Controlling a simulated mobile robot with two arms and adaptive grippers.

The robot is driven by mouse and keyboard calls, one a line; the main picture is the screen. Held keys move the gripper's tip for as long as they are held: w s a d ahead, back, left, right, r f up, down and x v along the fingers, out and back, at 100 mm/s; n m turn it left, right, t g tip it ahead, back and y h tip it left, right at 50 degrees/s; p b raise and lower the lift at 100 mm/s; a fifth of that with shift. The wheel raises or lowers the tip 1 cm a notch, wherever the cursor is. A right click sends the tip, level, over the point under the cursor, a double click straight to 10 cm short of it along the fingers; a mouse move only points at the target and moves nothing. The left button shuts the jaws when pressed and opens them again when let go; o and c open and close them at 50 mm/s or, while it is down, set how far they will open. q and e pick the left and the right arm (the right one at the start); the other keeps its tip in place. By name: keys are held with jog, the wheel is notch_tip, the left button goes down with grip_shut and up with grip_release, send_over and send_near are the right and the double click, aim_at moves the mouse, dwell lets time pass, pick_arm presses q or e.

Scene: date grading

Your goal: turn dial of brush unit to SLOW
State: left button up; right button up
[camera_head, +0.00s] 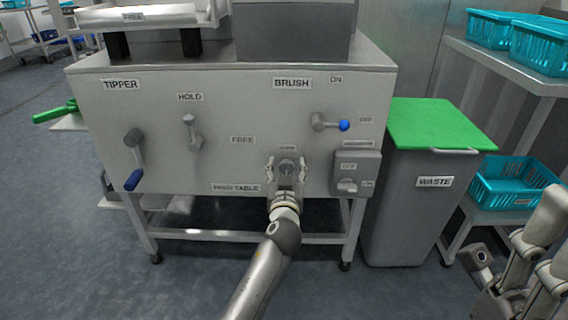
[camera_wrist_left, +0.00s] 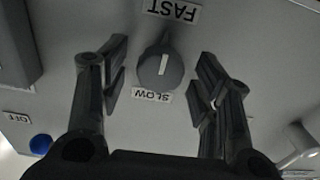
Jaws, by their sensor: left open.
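The brush unit dial (camera_wrist_left: 160,68) is a round dark grey knob on the front panel. It also shows in the head view (camera_head: 287,167). In the wrist view, which is upside down, its white pointer mark points to the FAST label (camera_wrist_left: 171,10). The SLOW label (camera_wrist_left: 151,96) is on the opposite side of the dial. My left gripper (camera_head: 286,165) is open in front of the panel, with one finger on each side of the dial. In the wrist view the fingers (camera_wrist_left: 160,80) appear clear of the knob. Parts of my right arm (camera_head: 540,250) show at the lower right; its jaw state is unclear.
An ON/OFF switch box (camera_head: 357,173) is close right of the dial. A blue-tipped BRUSH lever (camera_head: 330,123) is above it. HOLD (camera_head: 191,131) and TIPPER (camera_head: 134,158) levers are left. A green-lidded WASTE bin (camera_head: 415,200) and teal crates (camera_head: 515,183) stand right.

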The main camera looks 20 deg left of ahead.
pick_arm(q)
jog(key=c, duration=1)
